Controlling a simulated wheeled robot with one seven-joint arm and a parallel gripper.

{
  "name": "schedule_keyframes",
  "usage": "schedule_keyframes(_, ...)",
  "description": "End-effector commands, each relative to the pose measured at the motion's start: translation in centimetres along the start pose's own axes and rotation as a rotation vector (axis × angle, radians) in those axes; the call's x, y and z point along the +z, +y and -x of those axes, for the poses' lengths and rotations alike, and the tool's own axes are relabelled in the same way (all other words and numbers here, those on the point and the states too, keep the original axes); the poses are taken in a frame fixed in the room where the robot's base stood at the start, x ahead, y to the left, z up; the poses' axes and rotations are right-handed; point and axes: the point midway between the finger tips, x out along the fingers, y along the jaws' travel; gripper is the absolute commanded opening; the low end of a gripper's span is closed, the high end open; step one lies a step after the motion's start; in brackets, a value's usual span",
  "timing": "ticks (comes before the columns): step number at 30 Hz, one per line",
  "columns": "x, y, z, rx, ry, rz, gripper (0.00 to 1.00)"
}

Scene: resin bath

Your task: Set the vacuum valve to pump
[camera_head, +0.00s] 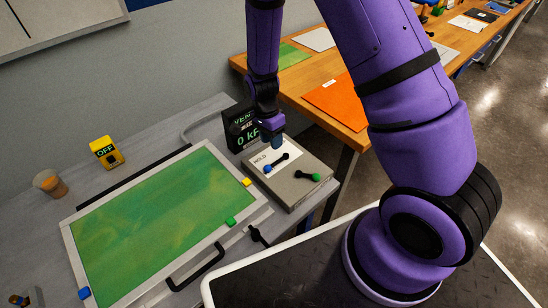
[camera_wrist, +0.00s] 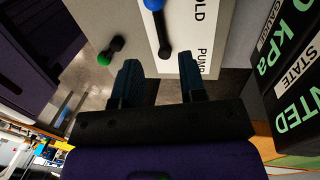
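The valve box (camera_head: 290,190) is a grey box with a white label (camera_head: 262,158); HOLD and PUMP are readable on the label in the wrist view (camera_wrist: 203,60). On it lies a black lever with a blue knob (camera_head: 268,168), also in the wrist view (camera_wrist: 153,5). A second black lever with a green knob (camera_head: 315,177) is beside it. My gripper (camera_head: 277,143) is above the box's back part. In the wrist view its fingers (camera_wrist: 158,65) are apart and empty, with the blue-knobbed lever's black end just beyond the fingertips. A black gauge (camera_head: 240,127) reads 0 kPa and, in the wrist view, VENTED.
A green panel in a pale frame (camera_head: 207,263) with a black handle (camera_head: 196,268) lies left of the box. A yellow box reading OFF (camera_head: 105,152) and a cup (camera_head: 50,183) stand on the grey bench behind. A wooden table (camera_head: 345,132) is behind right.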

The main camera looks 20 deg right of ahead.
Motion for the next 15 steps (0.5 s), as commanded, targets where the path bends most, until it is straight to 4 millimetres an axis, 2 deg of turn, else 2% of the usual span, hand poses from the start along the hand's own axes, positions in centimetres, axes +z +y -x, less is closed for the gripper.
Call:
schedule_keyframes(1, 0.0, 0.1, -1.1, 0.006, -0.001, -0.001, 0.38)
schedule_keyframes(6, 0.0, 0.1, -4.0, 0.005, -0.001, 0.001, 0.38)
schedule_keyframes(15, 0.0, 0.0, -7.3, 0.001, 0.000, 0.001, 0.38)
